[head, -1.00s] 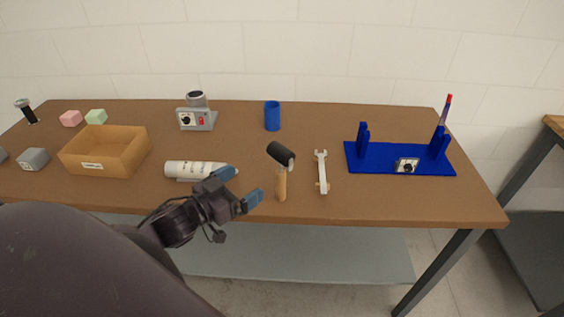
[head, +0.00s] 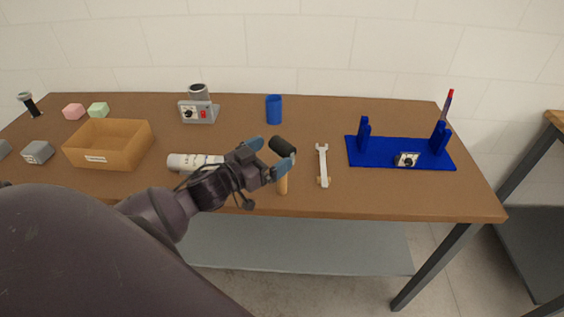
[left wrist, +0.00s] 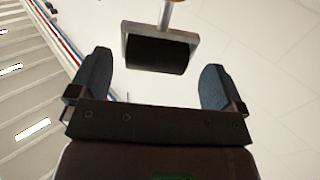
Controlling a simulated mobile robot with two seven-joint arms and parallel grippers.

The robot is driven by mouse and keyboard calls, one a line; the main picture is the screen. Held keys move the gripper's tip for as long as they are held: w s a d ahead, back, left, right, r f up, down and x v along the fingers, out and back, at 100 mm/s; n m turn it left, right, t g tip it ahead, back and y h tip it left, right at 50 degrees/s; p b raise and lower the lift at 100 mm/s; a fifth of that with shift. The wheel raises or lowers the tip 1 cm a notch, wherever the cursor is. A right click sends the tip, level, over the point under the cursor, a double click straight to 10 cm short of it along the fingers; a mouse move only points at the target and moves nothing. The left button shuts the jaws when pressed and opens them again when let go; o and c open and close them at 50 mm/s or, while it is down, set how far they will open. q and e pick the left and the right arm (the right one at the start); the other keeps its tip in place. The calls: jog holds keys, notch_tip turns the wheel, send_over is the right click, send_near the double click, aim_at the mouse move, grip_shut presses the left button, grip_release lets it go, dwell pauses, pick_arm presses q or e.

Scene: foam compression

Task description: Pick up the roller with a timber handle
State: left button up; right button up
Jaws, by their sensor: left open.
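The roller with a timber handle has a black cylindrical head (head: 282,146) and a pale wooden handle (head: 283,184) pointing toward the table's front edge. My left gripper (head: 280,168) is open, its blue fingertips at the roller just below the head and hiding the upper handle. I cannot tell whether they touch it. In the left wrist view the open left gripper (left wrist: 158,90) has nothing clasped between its fingers. Ahead of them is a black block in a grey metal frame with a rod (left wrist: 155,52). I cannot tell for sure that it is the roller. My right gripper is not in view.
A wrench (head: 323,166) lies just right of the roller. A white cylinder (head: 180,162) lies partly behind my left arm. A blue cup (head: 274,110) stands behind. A blue fixture (head: 385,158) is at the right, an open box (head: 82,160) at the left.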

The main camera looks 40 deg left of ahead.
aim_at(276, 152)
pick_arm(q)
jog(key=shift+x, duration=1.95)
jog(key=shift+d, duration=0.15)
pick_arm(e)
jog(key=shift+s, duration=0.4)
